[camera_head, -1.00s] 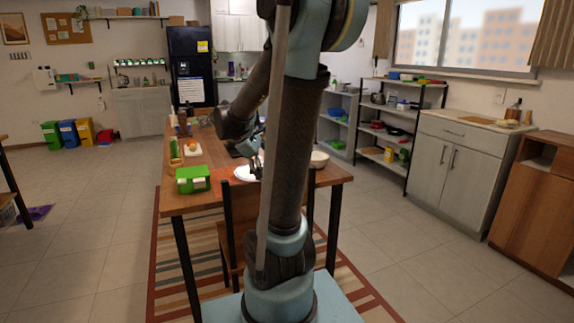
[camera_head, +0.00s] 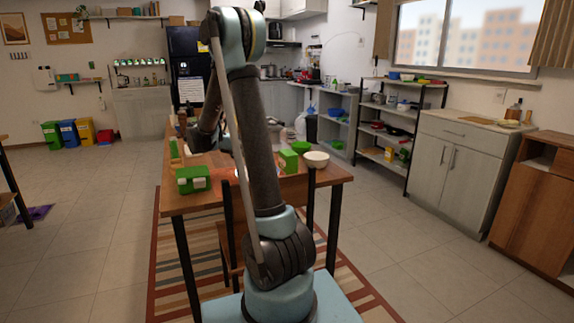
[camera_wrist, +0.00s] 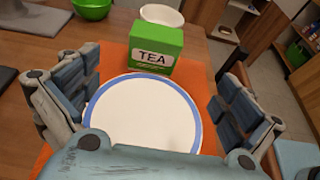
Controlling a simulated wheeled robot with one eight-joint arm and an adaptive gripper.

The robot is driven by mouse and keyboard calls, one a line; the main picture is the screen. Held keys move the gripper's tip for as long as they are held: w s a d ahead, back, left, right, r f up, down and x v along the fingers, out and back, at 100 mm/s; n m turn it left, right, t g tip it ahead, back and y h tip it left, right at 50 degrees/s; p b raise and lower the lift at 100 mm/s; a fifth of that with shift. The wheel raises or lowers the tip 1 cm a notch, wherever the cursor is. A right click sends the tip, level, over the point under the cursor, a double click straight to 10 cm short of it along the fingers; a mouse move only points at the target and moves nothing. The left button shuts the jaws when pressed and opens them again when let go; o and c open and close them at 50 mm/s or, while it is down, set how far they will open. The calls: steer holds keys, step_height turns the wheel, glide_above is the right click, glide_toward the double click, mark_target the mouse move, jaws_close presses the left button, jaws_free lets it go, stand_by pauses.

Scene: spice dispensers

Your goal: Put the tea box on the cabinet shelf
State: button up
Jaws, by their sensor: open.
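The green tea box (camera_wrist: 155,48) with a white TEA label stands upright on the table beyond a white blue-rimmed plate (camera_wrist: 143,113) in the wrist view. In the head view the tea box (camera_head: 289,160) shows just right of my arm. My gripper (camera_wrist: 153,108) is open and empty, its fingers spread either side of the plate, short of the box. In the head view my gripper is hidden behind my arm. A wooden cabinet (camera_head: 535,210) with an open shelf compartment stands at the far right.
A white bowl (camera_head: 316,159) and a green bowl (camera_head: 302,147) are close to the tea box. A green container (camera_head: 193,179) sits at the table's front left. A black-framed shelf rack (camera_head: 405,123) and a grey cabinet (camera_head: 455,155) stand right of the table, with clear floor between.

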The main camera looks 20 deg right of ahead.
mark_target(288, 154)
steer(key=x, duration=1.2)
steer(key=shift+w, duration=0.15)
steer(key=shift+w+x, duration=0.15)
steer(key=shift+x, duration=1.2)
steer(key=shift+w+x, duration=0.1)
steer(key=shift+x, duration=1.2)
steer(key=shift+c, duration=0.6)
steer(key=c, duration=1.2)
steer(key=shift+o, duration=0.2)
